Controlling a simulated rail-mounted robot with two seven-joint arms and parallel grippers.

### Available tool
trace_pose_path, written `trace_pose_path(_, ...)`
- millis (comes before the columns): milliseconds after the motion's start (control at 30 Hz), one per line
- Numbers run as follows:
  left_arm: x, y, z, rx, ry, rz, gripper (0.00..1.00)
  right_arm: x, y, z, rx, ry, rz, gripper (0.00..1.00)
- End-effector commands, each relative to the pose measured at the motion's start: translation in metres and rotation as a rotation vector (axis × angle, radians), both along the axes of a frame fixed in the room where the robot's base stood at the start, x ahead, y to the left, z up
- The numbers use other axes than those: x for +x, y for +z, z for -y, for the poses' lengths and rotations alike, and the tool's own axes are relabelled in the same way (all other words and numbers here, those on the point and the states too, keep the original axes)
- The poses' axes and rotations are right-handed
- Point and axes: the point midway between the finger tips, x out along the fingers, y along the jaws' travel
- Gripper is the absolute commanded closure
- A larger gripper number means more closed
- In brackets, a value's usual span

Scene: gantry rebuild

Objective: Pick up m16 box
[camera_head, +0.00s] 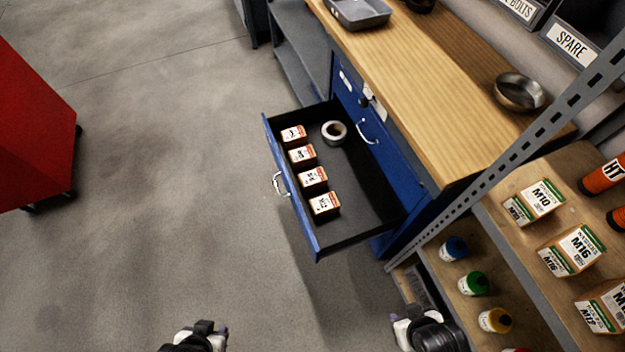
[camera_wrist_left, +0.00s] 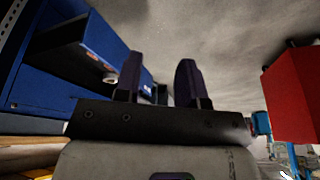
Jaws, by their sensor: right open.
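A box labelled M16 (camera_head: 572,250), cardboard with a white and green label, stands on the wooden shelf at the right in the head view. It is between an M10 box (camera_head: 535,202) and another box (camera_head: 604,308) nearer the front. My left gripper (camera_head: 212,335) is at the bottom edge, far from the box. In the left wrist view my left gripper (camera_wrist_left: 160,84) has its two dark fingers apart with nothing between them. My right gripper (camera_head: 405,328) is open at the bottom edge, left of the shelves and apart from the M16 box.
An open blue drawer (camera_head: 293,188) holds several small orange-labelled boxes and a tape roll (camera_head: 334,132). A wooden workbench (camera_head: 440,85) carries a metal bowl (camera_head: 520,92) and grey tray (camera_head: 358,12). A slotted post (camera_head: 500,165) edges the shelves. Bottles stand lower.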

Motion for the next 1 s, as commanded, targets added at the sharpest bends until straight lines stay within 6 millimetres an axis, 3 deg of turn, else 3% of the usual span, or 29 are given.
trace_pose_path(267,0.0001,0.0002,0.0026,-0.009,0.005,0.0,0.62,0.0001,0.0002,-0.0019,0.007,-0.004,0.0,0.57)
trace_pose_path(900,0.0001,0.0002,0.0018,-0.007,0.004,0.0,0.01,0.0002,0.0001,-0.0018,0.006,-0.004,0.0,0.57)
trace_pose_path(1000,0.0002,0.0001,0.0007,-0.003,0.001,0.001,0.0,0.0002,0.0001,-0.0007,0.003,-0.001,0.001,0.57)
